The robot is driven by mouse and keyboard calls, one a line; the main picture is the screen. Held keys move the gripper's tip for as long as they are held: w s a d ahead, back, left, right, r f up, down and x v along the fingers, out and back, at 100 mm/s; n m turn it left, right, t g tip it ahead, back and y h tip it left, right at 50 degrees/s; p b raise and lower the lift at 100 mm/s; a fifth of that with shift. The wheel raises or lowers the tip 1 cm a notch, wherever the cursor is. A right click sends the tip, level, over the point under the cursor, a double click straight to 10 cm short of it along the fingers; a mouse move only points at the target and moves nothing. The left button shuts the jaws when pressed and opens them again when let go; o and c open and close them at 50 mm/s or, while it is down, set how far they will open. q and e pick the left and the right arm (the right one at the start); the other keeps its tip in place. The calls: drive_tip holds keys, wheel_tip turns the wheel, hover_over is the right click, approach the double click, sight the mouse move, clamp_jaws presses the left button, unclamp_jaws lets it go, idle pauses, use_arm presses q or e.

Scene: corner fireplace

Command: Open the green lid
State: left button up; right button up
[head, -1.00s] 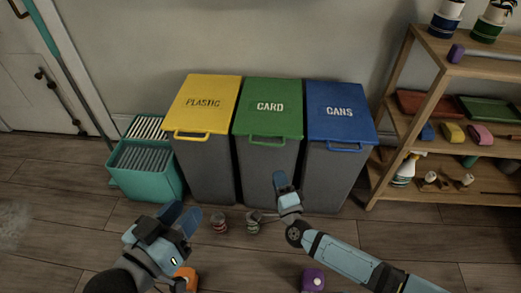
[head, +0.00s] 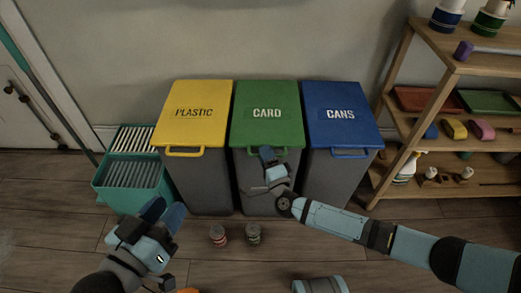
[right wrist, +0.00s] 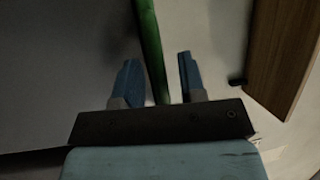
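The green lid (head: 267,108), marked CARD, lies closed on the middle bin. Its front handle (head: 243,151) is partly hidden behind my right gripper (head: 267,155). In the right wrist view, a green bar (right wrist: 150,45), seemingly that handle, runs between the two blue fingers of my right gripper (right wrist: 158,58). Gaps show on both sides of the bar, so the gripper is open around or just in front of it; the exact depth is unclear. My left gripper (head: 163,210) is open and empty, low in front of the yellow-lidded bin.
A yellow PLASTIC lid (head: 195,105) and a blue CANS lid (head: 341,108) flank the green one. A teal crate (head: 130,185) stands left, a wooden shelf (head: 392,110) right.

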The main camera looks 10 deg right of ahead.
drive_tip(key=shift+w, duration=0.15)
drive_tip(key=shift+c, duration=0.4)
clamp_jaws()
drive_tip(key=shift+r, duration=0.15)
